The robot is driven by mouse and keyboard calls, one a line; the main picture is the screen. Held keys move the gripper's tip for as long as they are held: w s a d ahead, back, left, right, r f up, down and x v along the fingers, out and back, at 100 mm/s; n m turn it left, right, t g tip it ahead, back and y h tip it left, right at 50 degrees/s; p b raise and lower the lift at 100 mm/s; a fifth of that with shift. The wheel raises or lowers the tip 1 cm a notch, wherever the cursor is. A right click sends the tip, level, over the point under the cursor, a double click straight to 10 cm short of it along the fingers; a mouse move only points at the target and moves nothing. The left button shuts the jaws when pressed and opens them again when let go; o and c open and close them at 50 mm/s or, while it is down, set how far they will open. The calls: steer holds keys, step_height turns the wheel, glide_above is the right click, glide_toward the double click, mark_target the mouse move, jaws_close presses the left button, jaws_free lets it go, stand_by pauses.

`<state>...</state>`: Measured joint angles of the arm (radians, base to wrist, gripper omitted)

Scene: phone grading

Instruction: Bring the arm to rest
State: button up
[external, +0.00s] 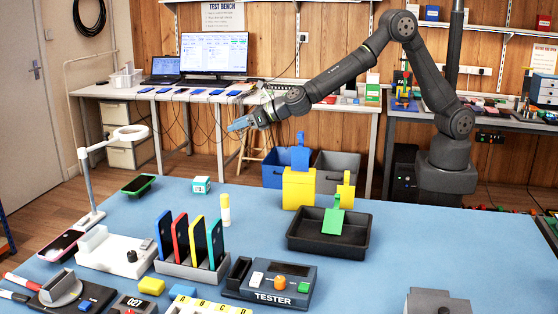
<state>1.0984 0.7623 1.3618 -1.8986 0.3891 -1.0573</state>
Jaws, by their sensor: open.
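My arm reaches leftward from its base at the right in the external view. My gripper (238,124) is at the arm's left end, raised above the far side of the blue table (420,235). It is open, and I see nothing between its fingers. It hangs clear of the things on the table, with the back bench and monitor behind it in the picture.
A rack with several phones (190,243), a tester (270,283), a black tray (322,242) with a green scoop-like piece (333,215), and a yellow box (299,187) stand on the table. The table's right side is mostly clear.

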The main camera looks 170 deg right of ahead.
steer(key=w+f, duration=0.3)
steer(key=w, duration=0.3)
steer(key=shift+d+f, duration=0.15)
steer(key=shift+f, duration=0.25)
steer(key=shift+w, duration=0.1)
